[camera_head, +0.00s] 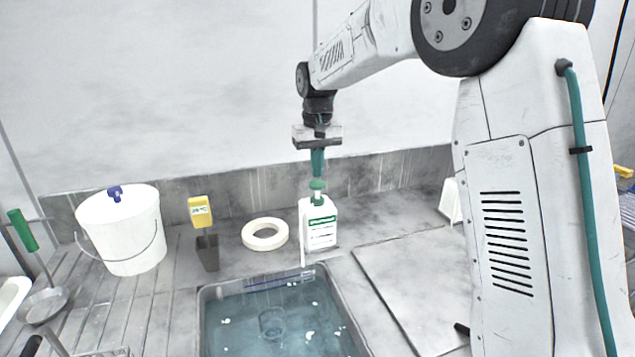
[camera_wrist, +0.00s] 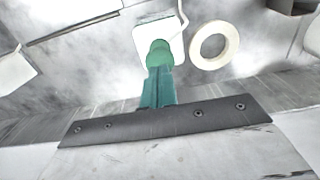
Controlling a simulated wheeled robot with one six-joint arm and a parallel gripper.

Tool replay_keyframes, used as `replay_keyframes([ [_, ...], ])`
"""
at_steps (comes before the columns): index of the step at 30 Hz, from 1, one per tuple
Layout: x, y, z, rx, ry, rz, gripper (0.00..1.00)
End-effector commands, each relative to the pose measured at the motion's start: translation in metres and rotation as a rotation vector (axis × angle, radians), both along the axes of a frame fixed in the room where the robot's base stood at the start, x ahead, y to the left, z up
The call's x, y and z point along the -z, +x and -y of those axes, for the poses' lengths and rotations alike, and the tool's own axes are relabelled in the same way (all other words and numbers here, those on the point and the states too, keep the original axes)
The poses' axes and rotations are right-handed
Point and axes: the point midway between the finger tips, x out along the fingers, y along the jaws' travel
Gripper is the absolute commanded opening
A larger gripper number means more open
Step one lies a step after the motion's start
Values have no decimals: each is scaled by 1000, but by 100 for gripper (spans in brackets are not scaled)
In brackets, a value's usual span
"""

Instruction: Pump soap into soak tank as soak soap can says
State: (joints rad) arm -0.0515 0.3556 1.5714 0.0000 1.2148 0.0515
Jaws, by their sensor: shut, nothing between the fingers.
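The soap can (camera_head: 320,228) is a white bottle with a green and white label and a green pump top (camera_head: 317,190). It stands upright at the back edge of the soak tank (camera_head: 206,318), with a thin spout reaching down toward the tank. The tank holds blue-green water with small white patches. My gripper (camera_head: 317,172) is shut, its green fingers pointing down directly over the pump top. The wrist view shows the shut fingers (camera_wrist: 157,88) over the green pump (camera_wrist: 159,54); whether they touch it I cannot tell. The label's small print is unreadable.
A ladle (camera_head: 45,300) lies at far left. A flat slab (camera_head: 415,290) lies right of the tank.

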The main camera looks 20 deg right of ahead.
Motion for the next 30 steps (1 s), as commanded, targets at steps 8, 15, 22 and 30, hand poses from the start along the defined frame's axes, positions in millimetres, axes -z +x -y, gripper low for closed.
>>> replay_keyframes([
  [8, 0, 0, 0, 0, 0, 0, 0],
  [15, 0, 0, 0, 0, 0, 0, 0],
  [22, 5, 0, 0, 0, 0, -1, 0],
  [30, 13, 0, 0, 0, 0, 0, 0],
])
